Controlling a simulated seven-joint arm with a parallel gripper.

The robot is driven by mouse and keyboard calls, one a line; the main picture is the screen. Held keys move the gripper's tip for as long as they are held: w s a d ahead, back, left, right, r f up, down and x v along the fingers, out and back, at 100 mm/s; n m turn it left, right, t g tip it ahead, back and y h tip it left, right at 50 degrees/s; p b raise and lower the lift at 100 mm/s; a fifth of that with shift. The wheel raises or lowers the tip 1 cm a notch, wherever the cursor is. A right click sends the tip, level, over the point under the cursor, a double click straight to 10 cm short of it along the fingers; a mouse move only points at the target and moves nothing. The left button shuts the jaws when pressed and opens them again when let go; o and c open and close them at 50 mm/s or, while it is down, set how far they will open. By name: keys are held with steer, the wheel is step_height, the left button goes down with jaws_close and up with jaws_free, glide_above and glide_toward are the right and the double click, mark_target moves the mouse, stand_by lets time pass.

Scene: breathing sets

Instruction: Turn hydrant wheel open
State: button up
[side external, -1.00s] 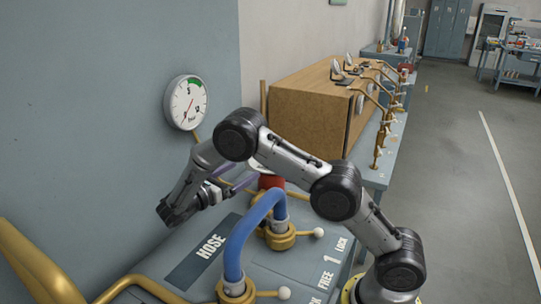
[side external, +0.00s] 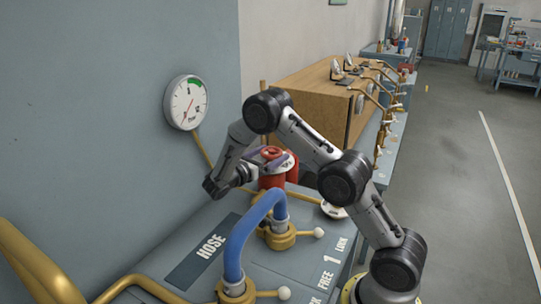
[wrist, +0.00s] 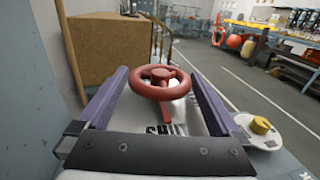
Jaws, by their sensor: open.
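The red hydrant wheel (wrist: 158,84) is in the middle of the wrist view, with its spokes and hub showing. In the side view the red hydrant (side external: 272,178) stands behind the blue hose, and its wheel (side external: 273,153) is partly covered by my gripper. My gripper (side external: 270,160) is open, with its purple-padded fingers at the wheel's height. In the wrist view the fingers lie left and right of the wheel, with gaps on both sides. I cannot tell whether either finger touches the rim. Lettering below the wheel is partly hidden by my gripper.
A blue hose (side external: 250,225) arches over the bench in front of the hydrant. A pressure gauge (side external: 187,103) hangs on the wall. A wooden box (side external: 310,95) stands behind. A white disc with a yellow knob (wrist: 260,126) is right of my gripper.

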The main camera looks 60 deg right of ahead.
steer(key=c, duration=1.1)
steer(key=n+t, duration=0.2)
steer(key=t, duration=0.1)
steer(key=shift+s+r, duration=0.1)
steer(key=shift+n+t, duration=1.3)
steer(key=shift+t, duration=0.8)
steer(key=o, duration=1.1)
